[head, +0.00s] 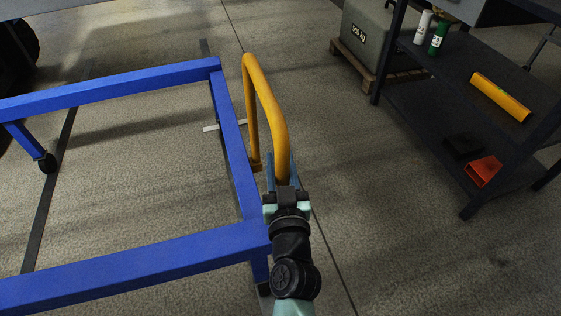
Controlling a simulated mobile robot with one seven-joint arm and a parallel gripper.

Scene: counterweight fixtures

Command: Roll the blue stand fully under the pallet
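The blue stand (150,262) is an open frame of square beams on castered legs, filling the left half of the head view. A yellow handle (268,100) rises as a hoop from its right side. My gripper (283,178) is at the near post of this handle, with a finger on each side of the yellow bar, and looks closed on it. The post's lower end is hidden behind my gripper. A wooden pallet (350,62) lies on the floor at the top, under a grey 500 kg weight (366,38). No raised pallet can be made out.
A dark shelf rack (440,115) stands at the right, with bottles, a yellow bar (500,96) and an orange piece (483,171). Floor is clear between stand and rack. A dark wheel (20,45) shows top left.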

